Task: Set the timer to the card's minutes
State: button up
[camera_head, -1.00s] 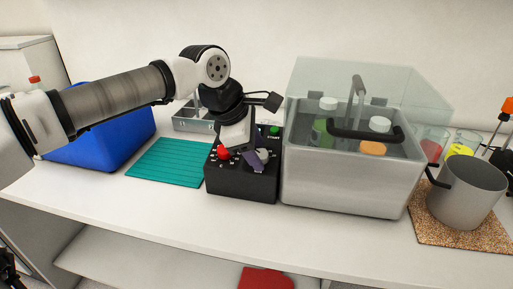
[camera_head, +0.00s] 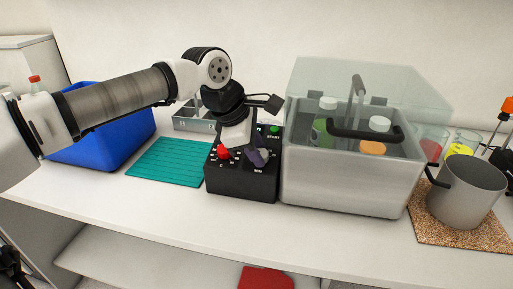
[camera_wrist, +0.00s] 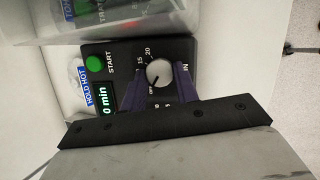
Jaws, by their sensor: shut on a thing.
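The black timer box (camera_head: 236,183) stands on the white counter, with a red knob (camera_head: 224,153) on the left, a grey minutes knob (camera_head: 263,156) on the right and a green START button (camera_head: 275,129) behind. In the wrist view the grey minutes knob (camera_wrist: 158,73) sits between the purple fingers of my gripper (camera_wrist: 160,88), which are shut on it. A pointer mark on the knob faces the lower left, near the OFF end. The display (camera_wrist: 105,100) reads "0 min". I cannot make out a card with minutes.
A grey water bath (camera_head: 340,185) with a clear lid and bottles stands right of the box. A teal mat (camera_head: 165,163) and a blue bin (camera_head: 110,145) lie left. A steel pot (camera_head: 468,195) stands on a cork mat at far right. The counter front is clear.

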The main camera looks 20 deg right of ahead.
jog(key=shift+r+m, duration=0.1)
jog(key=shift+m, duration=0.2)
jog(key=m+g+p, duration=0.1)
jog(key=m, duration=0.1)
jog(key=shift+w+d+m+y, duration=0.1)
jog(key=shift+d+m+y, duration=0.05)
jog(key=shift+m+y, duration=0.2)
jog(key=m+y+p, duration=0.1)
jog(key=m, duration=0.2)
jog(key=shift+d+r+m+g, duration=0.1)
jog(key=shift+m+g, duration=0.25)
jog(key=shift+g, duration=0.05)
jog(key=m+y, duration=0.1)
jog(key=m, duration=0.1)
jog(key=m+p, duration=0.1)
jog(key=m, duration=0.2)
jog(key=shift+w+d+m+y, duration=0.15)
jog(key=shift+m+y, duration=0.15)
jog(key=shift+y, duration=0.05)
